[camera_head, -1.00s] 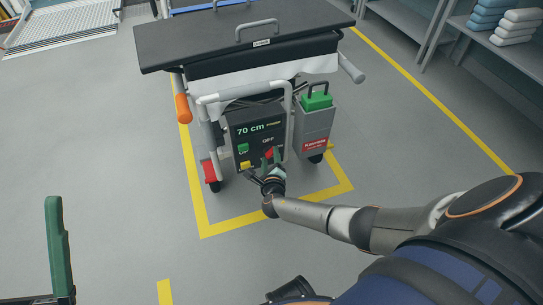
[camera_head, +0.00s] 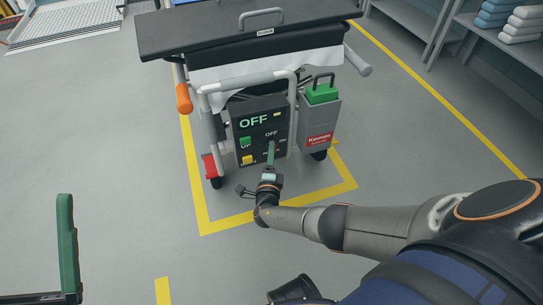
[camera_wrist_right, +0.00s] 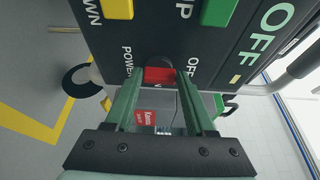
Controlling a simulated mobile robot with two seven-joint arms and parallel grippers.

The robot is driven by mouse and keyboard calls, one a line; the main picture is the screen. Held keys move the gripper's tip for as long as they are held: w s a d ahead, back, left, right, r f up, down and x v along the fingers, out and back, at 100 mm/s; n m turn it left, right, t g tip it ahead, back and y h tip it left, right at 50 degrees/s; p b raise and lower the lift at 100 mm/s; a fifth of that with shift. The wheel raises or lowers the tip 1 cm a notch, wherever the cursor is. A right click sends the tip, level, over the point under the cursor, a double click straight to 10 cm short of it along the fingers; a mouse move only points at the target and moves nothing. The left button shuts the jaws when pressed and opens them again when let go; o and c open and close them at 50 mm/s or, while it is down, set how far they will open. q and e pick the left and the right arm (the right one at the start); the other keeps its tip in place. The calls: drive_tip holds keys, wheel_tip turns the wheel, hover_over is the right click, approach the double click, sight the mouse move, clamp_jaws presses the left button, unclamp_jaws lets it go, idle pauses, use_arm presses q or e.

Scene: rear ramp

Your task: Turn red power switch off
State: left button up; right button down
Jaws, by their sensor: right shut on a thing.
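The red power switch (camera_wrist_right: 159,75) sits on the dark control panel (camera_head: 246,113), beside POWER lettering in the right wrist view. The panel's display (camera_head: 253,122) reads OFF in green. My right gripper (camera_head: 270,150) reaches the panel's lower right. In the right wrist view its two green fingers (camera_wrist_right: 160,82) stand either side of the switch, shut on it. In the head view the fingers hide the switch. My left gripper (camera_head: 67,245) is at the lower left, far from the panel, with just one green finger clearly showing.
A green UP button (camera_head: 245,142) and a yellow DOWN button (camera_head: 248,159) are on the same panel. A grey box with a green top (camera_head: 322,94) stands just right of it. Metal tubing (camera_head: 248,81) frames the panel above. Floor in front is clear.

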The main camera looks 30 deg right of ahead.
idle(0.6)
drive_tip(key=shift+c, duration=1.2)
unclamp_jaws()
